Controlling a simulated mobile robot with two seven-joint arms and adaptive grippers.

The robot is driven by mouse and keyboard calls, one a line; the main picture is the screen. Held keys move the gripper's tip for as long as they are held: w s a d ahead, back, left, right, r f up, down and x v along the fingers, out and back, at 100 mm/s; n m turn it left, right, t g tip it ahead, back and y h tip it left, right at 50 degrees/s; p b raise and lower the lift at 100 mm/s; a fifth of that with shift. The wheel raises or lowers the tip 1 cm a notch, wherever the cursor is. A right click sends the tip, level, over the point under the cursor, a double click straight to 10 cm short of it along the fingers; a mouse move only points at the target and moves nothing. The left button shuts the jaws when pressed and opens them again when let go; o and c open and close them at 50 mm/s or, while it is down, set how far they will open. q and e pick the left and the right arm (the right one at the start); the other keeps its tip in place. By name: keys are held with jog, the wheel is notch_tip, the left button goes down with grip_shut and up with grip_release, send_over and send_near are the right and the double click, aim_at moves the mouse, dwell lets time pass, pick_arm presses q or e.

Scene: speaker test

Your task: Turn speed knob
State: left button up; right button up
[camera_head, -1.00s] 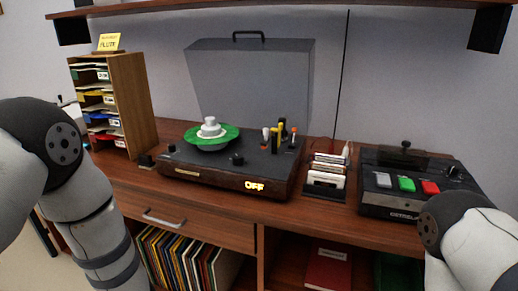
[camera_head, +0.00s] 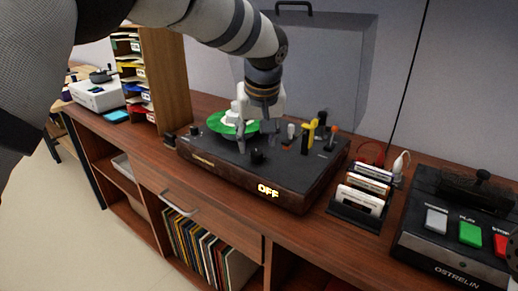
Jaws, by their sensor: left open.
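The dark record player (camera_head: 222,171) with wooden sides stands on the wooden cabinet. Its lit sign (camera_head: 268,189) reads OFF. A black knob (camera_head: 257,157) stands on its top near the front, and a smaller black knob (camera_head: 194,131) sits at its left corner. I cannot read which is the speed knob. A green record (camera_head: 217,124) with a white centre piece lies on the platter. My left gripper (camera_head: 258,131) points down over the deck, open, behind the front knob and beside the record. It partly hides the record; contact cannot be told. My right gripper is out of view.
Yellow, white and orange-tipped levers (camera_head: 308,136) stand right of my left gripper. The raised grey lid (camera_head: 340,70) is behind. A card rack (camera_head: 358,208) and a button machine (camera_head: 450,255) stand right. A wooden sorter (camera_head: 166,80) is left.

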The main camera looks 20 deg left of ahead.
aim_at(256, 152)
pick_arm(q)
jog(key=x, duration=0.4)
jog(key=shift+w+f, duration=0.1)
jog(key=shift+f, duration=0.05)
grip_shut()
